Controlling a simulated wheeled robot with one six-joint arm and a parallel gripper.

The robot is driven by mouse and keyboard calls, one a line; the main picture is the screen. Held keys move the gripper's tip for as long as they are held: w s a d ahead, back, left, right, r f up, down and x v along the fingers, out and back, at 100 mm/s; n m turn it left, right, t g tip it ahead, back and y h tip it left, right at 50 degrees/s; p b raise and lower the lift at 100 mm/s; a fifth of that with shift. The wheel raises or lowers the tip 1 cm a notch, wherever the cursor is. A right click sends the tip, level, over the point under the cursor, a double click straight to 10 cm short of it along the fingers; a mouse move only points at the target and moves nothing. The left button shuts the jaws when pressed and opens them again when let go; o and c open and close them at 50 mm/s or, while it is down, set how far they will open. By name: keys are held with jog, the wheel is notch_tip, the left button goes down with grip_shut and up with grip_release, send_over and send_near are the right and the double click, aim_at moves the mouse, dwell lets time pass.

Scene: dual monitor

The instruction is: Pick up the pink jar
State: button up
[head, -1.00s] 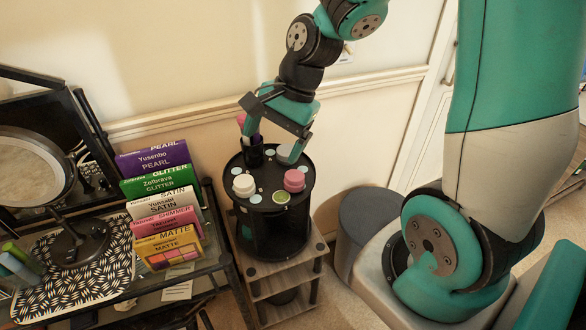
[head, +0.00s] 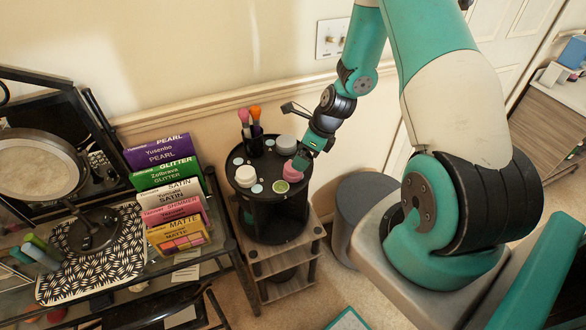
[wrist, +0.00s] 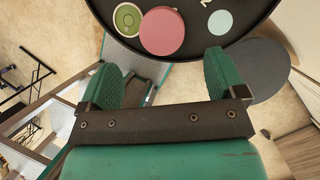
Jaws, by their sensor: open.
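The pink jar (head: 292,171) stands near the right edge of the round black stand's top (head: 262,178). In the wrist view the pink jar (wrist: 162,31) shows its round pink lid, just beyond and between my two fingers. My gripper (head: 302,160) is beside the jar in the head view and partly covers its upper right side. In the wrist view my gripper (wrist: 162,75) is open, with its green fingers apart and nothing between the tips. Whether a finger touches the jar I cannot tell.
On the stand, a green-topped jar (head: 281,187) sits close to the pink jar, with a white jar (head: 246,176), a grey-white jar (head: 286,144) and a black brush cup (head: 255,146) around it. Palette boxes (head: 170,195) stand at left. A grey cylinder (head: 365,225) stands at right.

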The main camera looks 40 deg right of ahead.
aim_at(293, 171)
jog(key=shift+w+p+x, duration=0.15)
jog(key=shift+p+x, duration=0.5)
jog(key=shift+x, duration=1.15)
jog(key=shift+w+p+x, duration=0.15)
jog(key=shift+p+x, duration=0.5)
jog(key=shift+x, duration=1.1)
jog(key=shift+r, duration=0.1)
jog(key=c, duration=1)
jog(key=shift+r, duration=0.1)
